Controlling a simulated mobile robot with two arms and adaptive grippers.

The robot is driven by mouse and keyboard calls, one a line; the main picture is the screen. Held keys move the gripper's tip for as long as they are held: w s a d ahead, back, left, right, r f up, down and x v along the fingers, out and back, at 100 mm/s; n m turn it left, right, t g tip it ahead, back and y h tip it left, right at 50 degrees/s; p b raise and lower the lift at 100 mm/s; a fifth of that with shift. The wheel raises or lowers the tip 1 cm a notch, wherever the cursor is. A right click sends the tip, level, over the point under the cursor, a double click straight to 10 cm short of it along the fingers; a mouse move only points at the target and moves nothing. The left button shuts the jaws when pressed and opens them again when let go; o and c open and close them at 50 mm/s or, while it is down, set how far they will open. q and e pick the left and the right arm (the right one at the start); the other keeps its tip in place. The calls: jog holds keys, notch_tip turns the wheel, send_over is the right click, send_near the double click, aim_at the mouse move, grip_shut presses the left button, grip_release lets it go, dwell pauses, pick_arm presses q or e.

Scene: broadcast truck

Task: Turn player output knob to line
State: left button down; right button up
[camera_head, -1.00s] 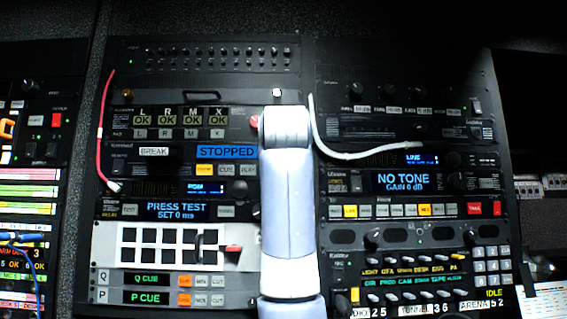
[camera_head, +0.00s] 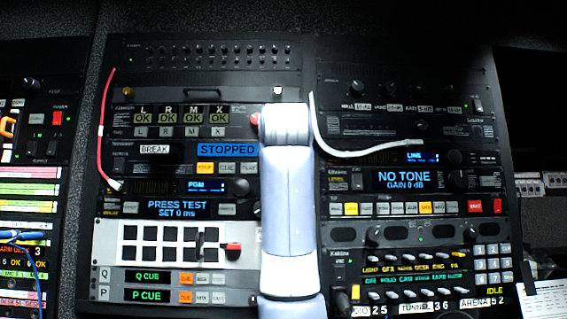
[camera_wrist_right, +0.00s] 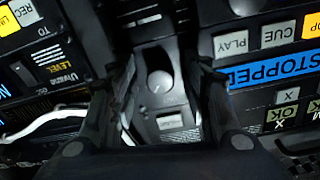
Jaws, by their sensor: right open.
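In the right wrist view, which shows the racks roughly upside down, a round grey knob (camera_wrist_right: 160,82) with a small pointer mark sits on a narrow grey plate. A small pale label is on the same plate; I cannot read it. My right gripper (camera_wrist_right: 160,98) is open, one finger on each side of the knob, apparently not touching it. In the head view my right arm covers this strip between the racks, so the knob and right gripper are hidden there. The player panel reads STOPPED (camera_head: 227,149). My left gripper is out of view.
A white cable (camera_head: 365,154) hangs just right of my arm and shows left of the gripper in the wrist view. A red cable (camera_head: 101,135) runs down the left rack. Another knob (camera_head: 240,187) is beside a PGM display (camera_head: 200,186). A LINE display (camera_head: 420,157) is on the right rack.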

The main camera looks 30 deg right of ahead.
jog(key=v, duration=1.1)
jog(key=shift+s+a, duration=0.25)
jog(key=shift+a, duration=0.05)
jog(key=shift+f, duration=0.1)
